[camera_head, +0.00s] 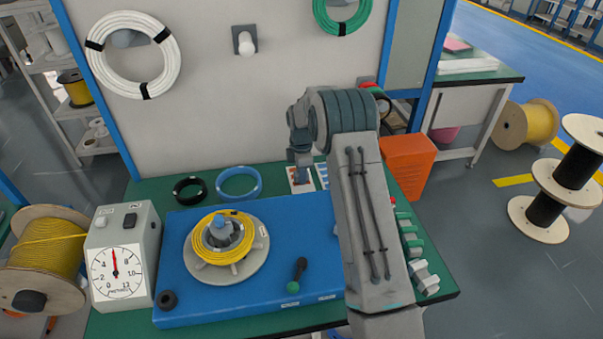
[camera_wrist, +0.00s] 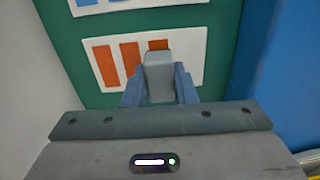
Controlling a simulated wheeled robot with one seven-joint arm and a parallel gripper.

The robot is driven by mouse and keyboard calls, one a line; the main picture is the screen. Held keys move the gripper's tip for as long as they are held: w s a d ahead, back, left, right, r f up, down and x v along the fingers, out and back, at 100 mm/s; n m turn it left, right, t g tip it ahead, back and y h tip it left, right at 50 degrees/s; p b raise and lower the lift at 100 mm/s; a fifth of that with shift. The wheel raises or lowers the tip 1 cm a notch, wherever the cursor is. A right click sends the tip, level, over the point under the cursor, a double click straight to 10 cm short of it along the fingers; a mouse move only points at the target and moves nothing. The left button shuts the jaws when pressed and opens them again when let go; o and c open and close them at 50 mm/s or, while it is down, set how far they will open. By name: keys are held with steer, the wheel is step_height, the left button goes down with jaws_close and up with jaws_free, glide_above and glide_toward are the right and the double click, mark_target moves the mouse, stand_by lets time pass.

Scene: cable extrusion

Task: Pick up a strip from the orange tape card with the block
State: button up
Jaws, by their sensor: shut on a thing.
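The orange tape card (camera_wrist: 196,70) is white with several orange strips and lies on the green table top in the wrist view. In the head view the orange tape card (camera_head: 293,186) lies at the back of the table, partly behind my arm. My gripper (camera_wrist: 158,90) is shut on the grey block (camera_wrist: 159,70), one blue-grey finger on each side. The block's far end overlaps the right-hand strips and hides part of them. I cannot tell whether it touches the card. In the head view my gripper (camera_head: 303,174) points down over the card; the block is not distinct there.
A second card with blue strips (camera_wrist: 138,3) lies beside the orange one. The blue board (camera_head: 300,215) carries a yellow cable coil (camera_head: 205,250). Black (camera_head: 189,188) and blue (camera_head: 239,183) rings lie to the left. An orange bin (camera_head: 407,165) stands at right; a wall rises behind.

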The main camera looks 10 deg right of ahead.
steer(key=shift+f+b, duration=0.5)
steer(key=shift+f, duration=0.15)
stand_by(1.2)
steer(key=shift+r+p, duration=2.2)
steer(key=shift+r, duration=1.85)
